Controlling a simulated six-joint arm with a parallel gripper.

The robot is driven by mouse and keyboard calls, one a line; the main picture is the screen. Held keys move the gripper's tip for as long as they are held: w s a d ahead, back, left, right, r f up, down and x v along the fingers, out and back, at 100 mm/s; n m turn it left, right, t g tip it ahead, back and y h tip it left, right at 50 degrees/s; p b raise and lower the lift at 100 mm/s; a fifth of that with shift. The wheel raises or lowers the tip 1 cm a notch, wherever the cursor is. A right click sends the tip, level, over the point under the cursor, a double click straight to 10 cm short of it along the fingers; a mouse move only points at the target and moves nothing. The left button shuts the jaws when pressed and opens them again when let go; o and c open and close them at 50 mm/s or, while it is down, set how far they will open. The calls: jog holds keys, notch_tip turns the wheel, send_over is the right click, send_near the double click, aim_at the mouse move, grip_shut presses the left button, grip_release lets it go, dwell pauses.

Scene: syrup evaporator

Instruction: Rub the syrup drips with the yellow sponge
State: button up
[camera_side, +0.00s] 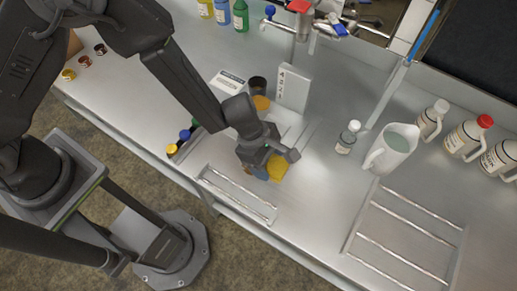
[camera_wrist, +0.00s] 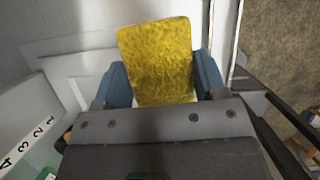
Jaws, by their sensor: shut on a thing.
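The yellow sponge (camera_side: 278,169) is between the blue fingers of my gripper (camera_side: 266,170), low over the steel counter in the side view. In the wrist view the sponge (camera_wrist: 157,55) stands out past the fingers, with a blue finger of my gripper (camera_wrist: 163,82) against each side. I cannot tell whether the sponge touches the counter. I cannot make out any syrup drips; the surface under the sponge is partly hidden by the sponge and the gripper.
A shallow railed recess (camera_side: 237,194) lies left of the sponge, near the counter's front edge. A white upright block (camera_side: 293,88) stands behind. A small bottle (camera_side: 348,137), a pitcher (camera_side: 391,148) and several jugs (camera_side: 466,137) stand to the right.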

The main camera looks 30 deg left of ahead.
aim_at(239, 162)
jog(key=shift+f, duration=3.45)
jog(key=shift+a+f, duration=0.25)
jog(key=shift+a, duration=4.95)
jog(key=d, duration=0.2)
jog(key=shift+d+r, duration=0.3)
jog(key=shift+d, duration=0.1)
jog(key=shift+d+f, duration=0.15)
jog(key=shift+d, duration=3.25)
jog(key=shift+d+r, duration=0.45)
jog(key=shift+r, duration=0.05)
jog(key=shift+a+r, duration=0.1)
jog(key=shift+r, duration=3.25)
jog(key=shift+f, duration=0.15)
